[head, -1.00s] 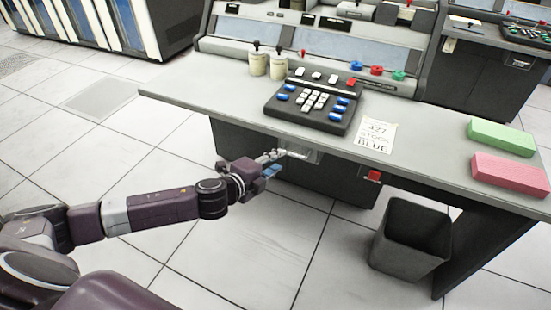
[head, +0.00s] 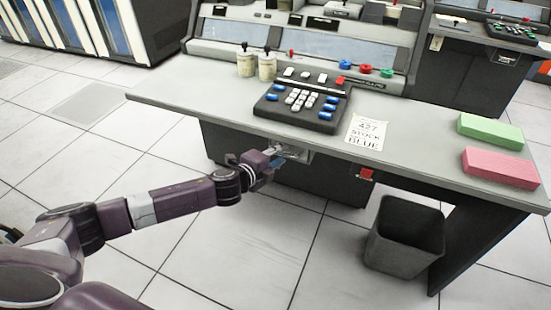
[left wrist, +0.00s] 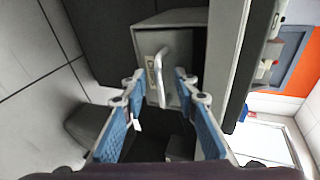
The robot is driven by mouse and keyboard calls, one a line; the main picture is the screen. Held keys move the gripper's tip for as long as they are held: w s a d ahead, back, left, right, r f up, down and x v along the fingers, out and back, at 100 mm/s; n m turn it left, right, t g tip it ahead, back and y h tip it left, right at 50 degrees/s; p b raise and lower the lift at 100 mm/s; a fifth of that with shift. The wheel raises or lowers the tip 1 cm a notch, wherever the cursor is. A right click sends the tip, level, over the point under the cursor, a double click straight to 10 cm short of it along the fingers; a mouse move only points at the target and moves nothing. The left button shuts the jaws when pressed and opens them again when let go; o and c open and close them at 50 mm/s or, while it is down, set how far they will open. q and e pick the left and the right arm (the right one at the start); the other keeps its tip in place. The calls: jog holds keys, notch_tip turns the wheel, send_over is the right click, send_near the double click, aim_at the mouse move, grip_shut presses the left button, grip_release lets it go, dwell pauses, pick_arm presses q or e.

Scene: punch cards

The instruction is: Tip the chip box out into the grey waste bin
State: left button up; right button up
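The chip box (head: 298,154) is a grey drawer-like box under the desk's front edge, with a pale bar handle. In the left wrist view the box's front (left wrist: 182,62) faces me, and its handle (left wrist: 160,78) stands out between my fingertips. My left gripper (head: 274,160) is at the handle; in the left wrist view its blue-padded fingers (left wrist: 158,90) are apart, one on each side, with gaps to the handle. The grey waste bin (head: 402,245) stands upright on the floor, right of the box under the desk. My right gripper is not in view. The box's contents are hidden.
The desk (head: 190,100) overhangs the box and bin. On it are a black keypad (head: 301,101), two cups (head: 256,66), a paper note (head: 367,132), and green (head: 490,131) and pink (head: 500,167) card stacks. A red button (head: 366,174) is on the desk front. Floor at left is clear.

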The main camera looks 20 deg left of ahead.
pick_arm(q)
grip_shut()
jog(key=shift+s+f, duration=0.1)
dwell(0.5)
